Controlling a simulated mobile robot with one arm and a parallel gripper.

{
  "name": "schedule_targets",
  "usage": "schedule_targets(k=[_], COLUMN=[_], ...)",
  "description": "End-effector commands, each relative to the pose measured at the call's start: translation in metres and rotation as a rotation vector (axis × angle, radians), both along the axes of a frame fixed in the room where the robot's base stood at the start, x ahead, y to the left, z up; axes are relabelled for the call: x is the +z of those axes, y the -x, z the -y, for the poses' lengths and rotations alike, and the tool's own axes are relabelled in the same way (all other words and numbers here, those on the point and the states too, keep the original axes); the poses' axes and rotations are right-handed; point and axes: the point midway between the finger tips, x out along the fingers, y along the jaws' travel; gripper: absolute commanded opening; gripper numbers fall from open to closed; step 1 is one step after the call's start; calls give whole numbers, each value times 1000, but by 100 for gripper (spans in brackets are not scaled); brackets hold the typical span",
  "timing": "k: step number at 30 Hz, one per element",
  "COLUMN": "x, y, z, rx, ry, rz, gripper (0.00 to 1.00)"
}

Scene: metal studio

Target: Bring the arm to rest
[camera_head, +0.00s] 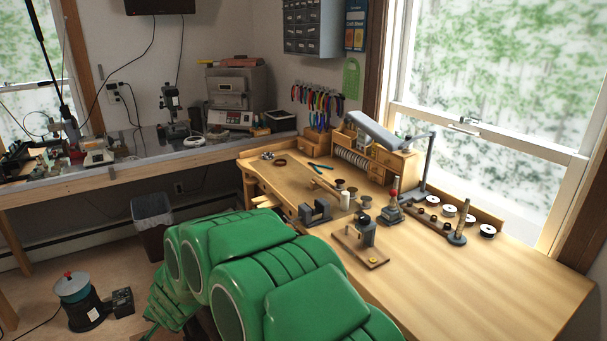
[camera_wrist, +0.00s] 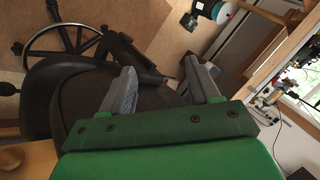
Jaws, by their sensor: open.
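My green arm (camera_head: 250,265) fills the lower middle of the head view, folded in front of the wooden workbench (camera_head: 480,270). My gripper is not visible in the head view. In the wrist view my gripper (camera_wrist: 160,70) shows its two grey fingers spread wide apart, with nothing held between them. Beyond the fingers is a dark office chair (camera_wrist: 72,85), with its wheeled base and ring at upper left. Whether the fingers touch the chair I cannot tell; they appear apart from it.
The workbench carries a small vise (camera_head: 315,210), a wooden block with a metal tool (camera_head: 360,245), a desk lamp (camera_head: 427,165) and several spools. A waste bin (camera_head: 152,222) and a tumbler-like machine (camera_head: 78,300) stand on the floor. A long side bench (camera_head: 90,180) runs along the wall.

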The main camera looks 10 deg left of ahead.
Motion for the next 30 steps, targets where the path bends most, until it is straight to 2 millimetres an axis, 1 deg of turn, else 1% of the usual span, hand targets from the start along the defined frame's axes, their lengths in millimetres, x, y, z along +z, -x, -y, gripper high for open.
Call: schedule_targets(k=[1, 8, 12, 17, 23, 27, 29, 30], x=[17, 70, 100, 128, 159, 175, 180, 183], y=[-7, -23, -29, -30, -27, -20, -15, -12], z=[9, 54, 87, 130, 188, 231, 251, 264], rx=[8, 66, 100, 134, 169, 187, 193, 198], ry=[-15, -44, -52, -44, -18, 12, 29, 41], rz=[-4, -23, -32, -45, -57, -71, -79, -86], gripper=[61, 61, 61, 61, 61, 61, 61, 61])
